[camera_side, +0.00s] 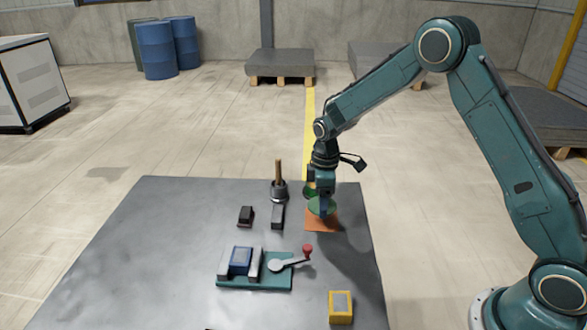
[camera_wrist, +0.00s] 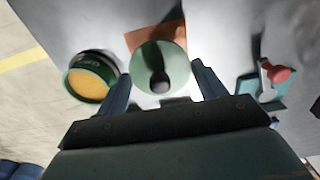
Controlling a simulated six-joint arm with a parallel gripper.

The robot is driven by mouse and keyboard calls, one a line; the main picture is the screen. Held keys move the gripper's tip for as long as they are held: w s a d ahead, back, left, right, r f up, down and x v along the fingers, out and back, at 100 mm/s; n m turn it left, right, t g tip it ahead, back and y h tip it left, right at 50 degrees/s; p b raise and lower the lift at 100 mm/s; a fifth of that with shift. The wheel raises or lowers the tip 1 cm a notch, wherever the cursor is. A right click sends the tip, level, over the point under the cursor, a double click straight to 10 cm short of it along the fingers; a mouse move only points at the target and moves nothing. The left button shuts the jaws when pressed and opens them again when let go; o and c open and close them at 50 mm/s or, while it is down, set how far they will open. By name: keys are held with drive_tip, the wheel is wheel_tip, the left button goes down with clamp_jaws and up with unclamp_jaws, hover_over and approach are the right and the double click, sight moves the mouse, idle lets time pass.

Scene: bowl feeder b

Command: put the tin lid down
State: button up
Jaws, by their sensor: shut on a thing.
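The tin lid is a green disc with a dark knob, seen in the wrist view (camera_wrist: 172,60) between my fingers. In the side view the lid (camera_side: 322,208) is at my fingertips, over an orange mat (camera_side: 322,223). My gripper (camera_side: 322,200) points down and is shut on the lid. The mat also shows in the wrist view (camera_wrist: 150,40), partly covered by the lid. I cannot tell whether the lid touches the mat. The open green tin (camera_wrist: 92,78), with yellow-orange contents, stands beside the mat; in the side view it is mostly hidden behind my gripper.
A teal fixture (camera_side: 255,283) holds a blue block (camera_side: 241,260) and has a red-knobbed lever (camera_side: 290,262). A yellow box (camera_side: 341,308) stands near the front. The table's left side is clear.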

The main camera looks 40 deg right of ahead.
drive_tip(key=shift+f, duration=2.05)
drive_tip(key=shift+f, duration=0.1)
drive_tip(key=o, duration=0.9)
drive_tip(key=shift+o, duration=0.2)
wheel_tip(320, 180, up, 11)
drive_tip(key=shift+r, duration=0.65)
